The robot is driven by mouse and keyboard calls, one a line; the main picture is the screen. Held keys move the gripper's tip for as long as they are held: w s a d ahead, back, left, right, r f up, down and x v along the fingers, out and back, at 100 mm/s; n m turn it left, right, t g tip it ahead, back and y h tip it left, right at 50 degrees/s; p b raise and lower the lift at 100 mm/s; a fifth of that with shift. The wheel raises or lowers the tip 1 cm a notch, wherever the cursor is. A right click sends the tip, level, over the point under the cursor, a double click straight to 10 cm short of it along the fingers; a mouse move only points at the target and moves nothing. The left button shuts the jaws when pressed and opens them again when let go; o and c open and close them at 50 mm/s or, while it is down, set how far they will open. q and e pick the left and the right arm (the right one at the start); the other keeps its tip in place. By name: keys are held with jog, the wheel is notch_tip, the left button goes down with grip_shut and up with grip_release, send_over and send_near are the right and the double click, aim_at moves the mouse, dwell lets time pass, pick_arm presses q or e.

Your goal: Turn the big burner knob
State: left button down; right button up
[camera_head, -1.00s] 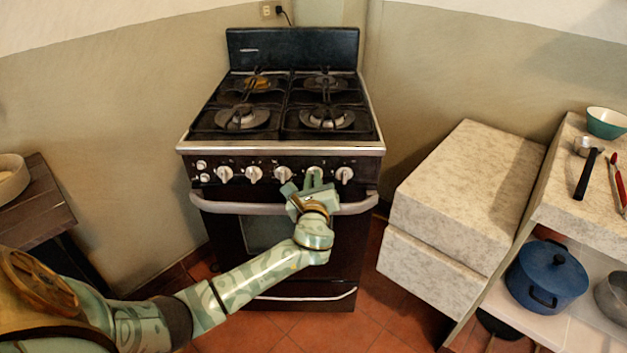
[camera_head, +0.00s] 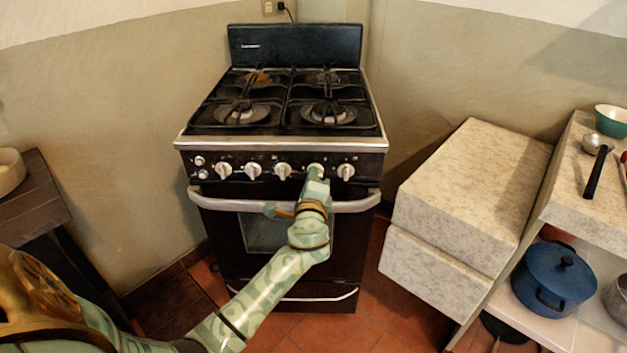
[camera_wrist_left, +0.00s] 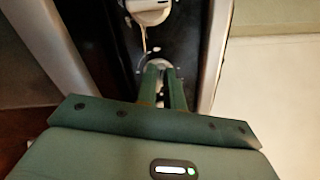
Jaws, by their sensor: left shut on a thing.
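The black stove (camera_head: 300,205) carries a row of several large white knobs on its front panel, with two small knobs stacked at the panel's left end. My left gripper (camera_head: 316,172) is at the second large knob from the right (camera_head: 315,168) and is shut on it; the fingers hide most of this knob. In the left wrist view the green fingers (camera_wrist_left: 163,80) lie close together against the panel, with a bit of white between them. A neighbouring large knob (camera_wrist_left: 148,12) is clear of them. My right gripper is not in view.
The oven handle (camera_head: 235,206) runs just below the knobs, close to my left gripper. Stone-like blocks (camera_head: 465,190) stand to the right. A shelf further right holds a blue pot (camera_head: 550,277) and a green bowl (camera_head: 611,121). A dark wooden table (camera_head: 35,200) stands at the left.

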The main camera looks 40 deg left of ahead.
pick_arm(q)
jog(key=shift+f+n+b, duration=0.2)
jog(key=shift+n+b, duration=0.1)
jog(key=shift+n, duration=0.7)
jog(key=c, duration=1.5)
grip_release()
